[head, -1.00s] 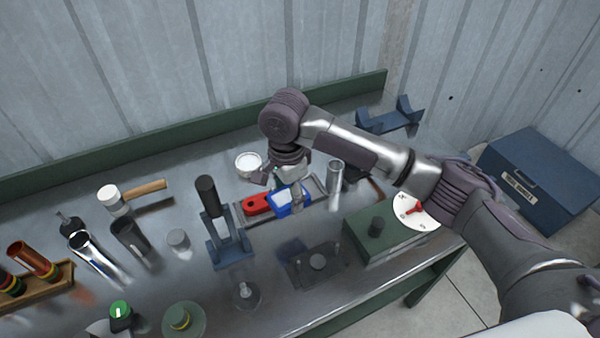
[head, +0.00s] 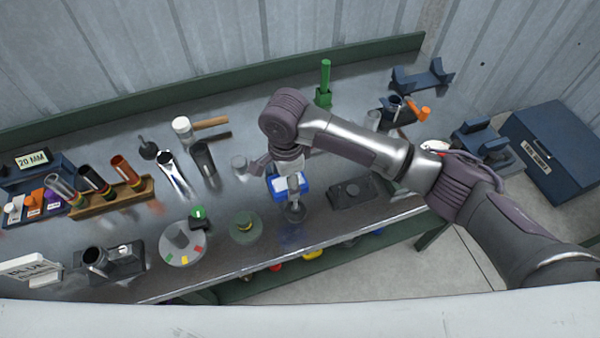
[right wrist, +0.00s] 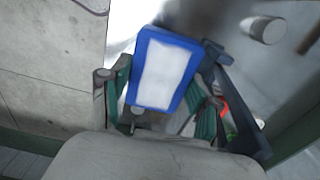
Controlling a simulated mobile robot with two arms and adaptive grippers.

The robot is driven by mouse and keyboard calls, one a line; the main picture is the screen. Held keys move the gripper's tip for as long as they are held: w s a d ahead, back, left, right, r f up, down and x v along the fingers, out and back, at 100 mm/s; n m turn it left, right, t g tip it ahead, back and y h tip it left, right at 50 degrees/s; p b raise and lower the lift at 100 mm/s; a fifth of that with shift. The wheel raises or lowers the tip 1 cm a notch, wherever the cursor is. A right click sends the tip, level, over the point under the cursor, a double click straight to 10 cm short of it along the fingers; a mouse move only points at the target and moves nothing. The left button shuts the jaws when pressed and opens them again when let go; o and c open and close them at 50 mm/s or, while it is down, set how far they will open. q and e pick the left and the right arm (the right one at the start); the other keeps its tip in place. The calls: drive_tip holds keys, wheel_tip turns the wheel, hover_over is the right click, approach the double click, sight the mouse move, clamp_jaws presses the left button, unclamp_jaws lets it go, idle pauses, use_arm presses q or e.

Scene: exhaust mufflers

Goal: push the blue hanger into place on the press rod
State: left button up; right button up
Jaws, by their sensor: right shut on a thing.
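The blue hanger (head: 288,187), a blue block with a white face, is under my right gripper (head: 287,170) in the head view. The right wrist view shows the same hanger (right wrist: 164,75) tilted between the teal fingers of my right gripper (right wrist: 163,108), which is shut on it. A dark blue bracket (right wrist: 238,100) stands close on the right in that view. In the head view a round metal base (head: 295,213) with a short stem is just in front of the hanger. The press rod is not clear behind my arm, and I cannot tell whether the hanger touches it. My left gripper is not in view.
A hammer (head: 205,124), dark cup (head: 203,160) and wooden tube rack (head: 110,197) are on the left of the bench. A turntable (head: 183,245) and green disc (head: 245,227) lie near the front edge. A dark plate (head: 352,192) is right of the hanger.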

drive_tip(key=shift+s+a+r, duration=0.15)
drive_tip(key=shift+s+a, duration=0.1)
drive_tip(key=shift+a, duration=0.1)
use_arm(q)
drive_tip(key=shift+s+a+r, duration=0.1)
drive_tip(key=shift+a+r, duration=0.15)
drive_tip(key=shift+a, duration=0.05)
use_arm(e)
drive_tip(key=shift+d, duration=0.1)
drive_tip(key=shift+w, duration=0.1)
drive_tip(key=shift+r+p, duration=0.1)
drive_tip(key=shift+p, duration=0.6)
drive_tip(key=shift+f, duration=0.7)
use_arm(q)
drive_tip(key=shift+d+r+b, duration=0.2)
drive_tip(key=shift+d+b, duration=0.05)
drive_tip(key=shift+b, duration=0.2)
use_arm(e)
drive_tip(key=shift+f, duration=2.6)
drive_tip(key=shift+f, duration=0.25)
